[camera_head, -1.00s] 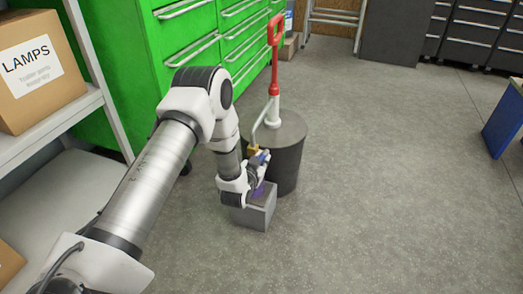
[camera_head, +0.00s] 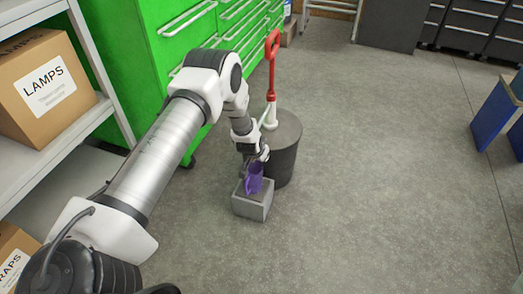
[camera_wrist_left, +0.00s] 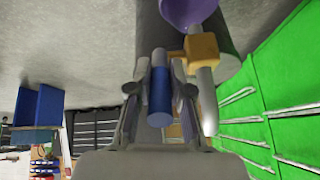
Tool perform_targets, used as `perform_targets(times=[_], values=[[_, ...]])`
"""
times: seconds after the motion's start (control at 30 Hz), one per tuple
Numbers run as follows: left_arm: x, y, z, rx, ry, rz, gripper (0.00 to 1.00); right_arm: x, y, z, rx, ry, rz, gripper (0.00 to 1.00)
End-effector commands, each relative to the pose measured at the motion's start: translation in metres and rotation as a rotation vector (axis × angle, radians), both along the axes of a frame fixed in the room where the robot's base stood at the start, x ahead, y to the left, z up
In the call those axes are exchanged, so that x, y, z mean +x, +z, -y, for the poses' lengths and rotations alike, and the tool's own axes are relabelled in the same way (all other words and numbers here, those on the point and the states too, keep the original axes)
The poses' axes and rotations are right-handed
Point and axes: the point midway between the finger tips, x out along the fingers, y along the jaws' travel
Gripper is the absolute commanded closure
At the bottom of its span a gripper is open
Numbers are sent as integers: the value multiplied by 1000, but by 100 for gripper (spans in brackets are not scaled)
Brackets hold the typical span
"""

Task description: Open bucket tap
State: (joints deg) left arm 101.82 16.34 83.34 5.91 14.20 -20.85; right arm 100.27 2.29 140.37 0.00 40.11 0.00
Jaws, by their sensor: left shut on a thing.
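A dark grey bucket (camera_head: 284,160) with a flat lid stands on the floor, with a red-handled pump (camera_head: 271,80) and pale pipe on top. In the left wrist view the tap's brass body (camera_wrist_left: 202,46) sits on a pale pipe (camera_wrist_left: 207,100), and its blue handle (camera_wrist_left: 159,92) lies between my fingers. My left gripper (camera_wrist_left: 160,98) is shut on the blue handle. In the head view the gripper (camera_head: 257,157) hides most of the tap. A purple cup (camera_head: 254,180) stands below it; it also shows in the left wrist view (camera_wrist_left: 188,12). My right gripper is out of view.
The cup stands on a grey block (camera_head: 252,204). Green drawer cabinets (camera_head: 130,80) stand behind my arm, and a shelf with a cardboard LAMPS box (camera_head: 45,85) is at the left. The floor to the right is clear up to a blue-sided bench (camera_head: 494,115).

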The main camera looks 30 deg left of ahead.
Motion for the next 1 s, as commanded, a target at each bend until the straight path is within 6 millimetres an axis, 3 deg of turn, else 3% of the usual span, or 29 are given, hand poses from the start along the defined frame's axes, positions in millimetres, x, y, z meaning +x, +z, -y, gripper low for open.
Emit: perform_targets(times=[0.57,0.6,1.0], values=[[-1,0,0,-9,0,-39,100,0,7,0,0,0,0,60],[-1,0,0,-9,0,-39,70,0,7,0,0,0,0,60],[-4,6,1,-10,1,-36,70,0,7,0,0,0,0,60]])
